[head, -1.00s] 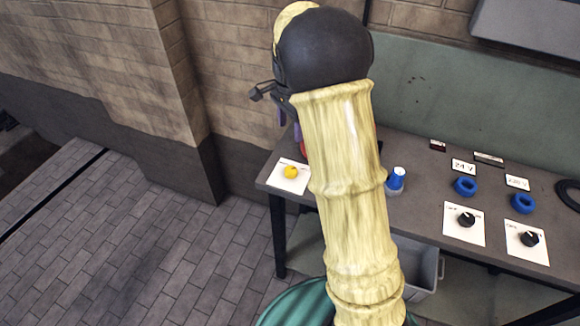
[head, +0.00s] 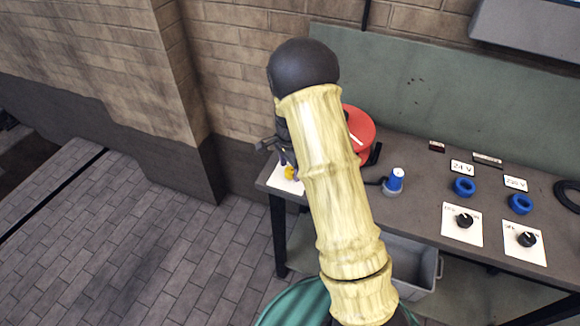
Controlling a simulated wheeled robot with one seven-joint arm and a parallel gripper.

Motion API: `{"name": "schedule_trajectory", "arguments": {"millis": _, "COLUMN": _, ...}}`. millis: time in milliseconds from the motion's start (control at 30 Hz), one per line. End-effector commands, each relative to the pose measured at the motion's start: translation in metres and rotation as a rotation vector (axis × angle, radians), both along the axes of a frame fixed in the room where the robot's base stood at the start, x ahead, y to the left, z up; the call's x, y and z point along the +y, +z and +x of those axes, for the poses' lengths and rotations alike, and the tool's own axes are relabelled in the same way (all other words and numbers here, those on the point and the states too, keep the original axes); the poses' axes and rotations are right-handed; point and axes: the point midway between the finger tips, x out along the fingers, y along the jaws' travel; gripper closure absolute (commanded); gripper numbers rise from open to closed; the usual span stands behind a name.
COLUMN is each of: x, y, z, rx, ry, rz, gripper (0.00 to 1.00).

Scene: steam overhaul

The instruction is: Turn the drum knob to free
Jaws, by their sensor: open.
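A yellow knob (head: 290,173) sits on a white plate (head: 282,184) at the left end of the grey bench. A red round drum (head: 361,130) stands behind my arm, which hides part of it. My gripper (head: 276,152) is just above and behind the yellow knob, partly hidden by my arm. It is open, and I cannot tell whether it touches the knob. Two black knobs, one on the left plate (head: 464,220) and one on the right plate (head: 527,239), are at the right; no label here is legible enough to say which knob is the drum's.
A blue and white capped item (head: 394,181) stands on the bench (head: 420,205) right of my arm. Two blue rings (head: 464,187) lie by the 24 V and another voltage sign. A grey bin (head: 412,262) is under the bench. The paved floor at left is clear.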

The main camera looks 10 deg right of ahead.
Motion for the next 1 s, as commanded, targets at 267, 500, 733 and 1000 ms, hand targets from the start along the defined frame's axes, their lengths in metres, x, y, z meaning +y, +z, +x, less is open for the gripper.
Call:
{"name": "schedule_trajectory", "arguments": {"millis": 267, "x": -0.0002, "y": -0.0069, "z": 0.0000, "rx": -0.001, "ry": 0.000, "rz": -0.001, "gripper": 0.43}}
{"name": "schedule_trajectory", "arguments": {"millis": 500, "x": -0.0001, "y": -0.0066, "z": -0.0001, "rx": 0.000, "ry": 0.001, "rz": -0.001, "gripper": 0.72}}
{"name": "schedule_trajectory", "arguments": {"millis": 733, "x": -0.0002, "y": -0.0064, "z": 0.0000, "rx": 0.000, "ry": 0.002, "rz": -0.001, "gripper": 0.87}}
{"name": "schedule_trajectory", "arguments": {"millis": 1000, "x": -0.0006, "y": -0.0062, "z": 0.0001, "rx": -0.001, "ry": 0.050, "rz": -0.001, "gripper": 0.87}}
